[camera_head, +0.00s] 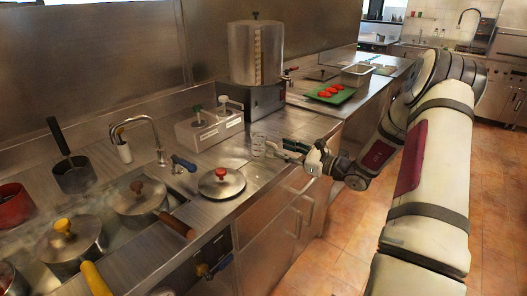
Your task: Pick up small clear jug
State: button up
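A small clear jug (258,147) stands on the steel counter, left of my gripper. It is see-through, so its outline is faint. My gripper (278,148) is at the end of my arm, reaching in from the right over the counter's front part. Its two dark fingers point left toward the jug with a gap between them, and it looks open and empty. The fingertips are close to the jug's right side. I cannot tell whether they touch it.
A pot lid with a red knob (221,183) lies in front of the jug. A steel container with pump dispensers (209,130) stands behind left. A large steel urn (256,55) is at the back. A green board (330,98) with red pieces lies farther right. Several pots sit at left.

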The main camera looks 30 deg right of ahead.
aim_at(272, 145)
jog(key=x, duration=0.5)
jog(key=shift+a+r, duration=0.2)
grip_shut()
